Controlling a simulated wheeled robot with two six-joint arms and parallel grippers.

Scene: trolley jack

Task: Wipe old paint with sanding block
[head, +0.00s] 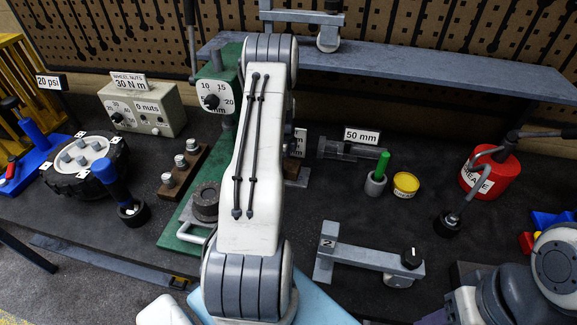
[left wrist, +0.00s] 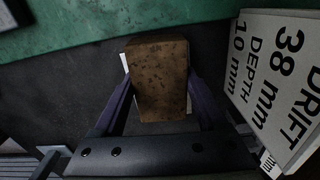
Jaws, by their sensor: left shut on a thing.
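In the left wrist view, my left gripper (left wrist: 160,98) is shut on a brown, dark-speckled block (left wrist: 160,75), likely the sanding block, with a purple finger against each side. A pale flat piece shows behind the block's edges. Whether the block touches anything beneath cannot be told. In the head view, my pale left arm covers the middle and hides most of this gripper; a small brown piece (head: 291,144) shows just right of the arm. I cannot pick out the old paint with certainty.
A white sign (left wrist: 280,80) reading DRIFT 38 mm, DEPTH 10 mm stands close right of the left gripper. A red grease can (head: 489,172), yellow tub (head: 405,185) and grey numbered bar (head: 365,258) stand right.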

